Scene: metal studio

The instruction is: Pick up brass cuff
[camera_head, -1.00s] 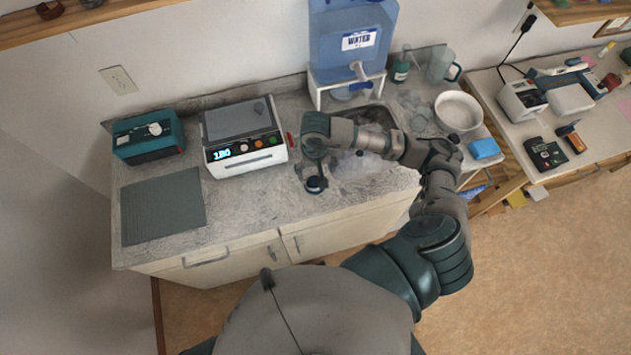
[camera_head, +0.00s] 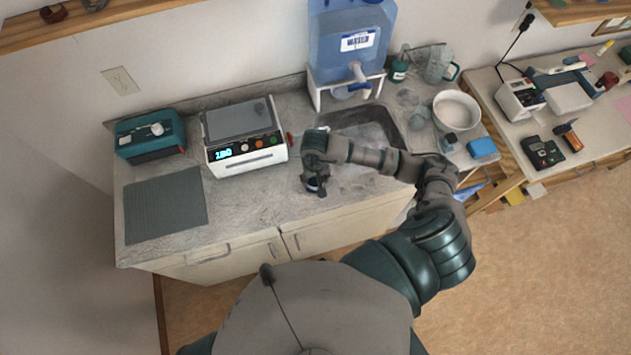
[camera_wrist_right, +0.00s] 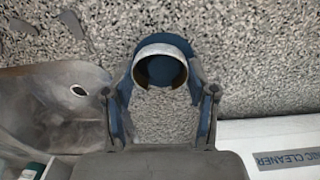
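The brass cuff (camera_wrist_right: 160,50) shows in the right wrist view as a rounded band with a pale outer edge, a brownish inside and a gap towards me. It sits between the fingers of my right gripper (camera_wrist_right: 160,75), which touch it on both sides with their blue-grey tips. In the head view my right gripper (camera_head: 315,186) points down over the front of the counter, left of the sink. The cuff is mostly hidden by the gripper there. I cannot tell whether it rests on the counter. My left gripper is not in view.
The ultrasonic cleaner (camera_head: 246,153) stands left of my gripper, and the sink (camera_head: 395,128) is to its right. A grey mat (camera_head: 165,206) and teal box (camera_head: 149,136) lie further left. A blue water tank (camera_head: 350,40) stands behind. The counter (camera_head: 240,212) is clear in front.

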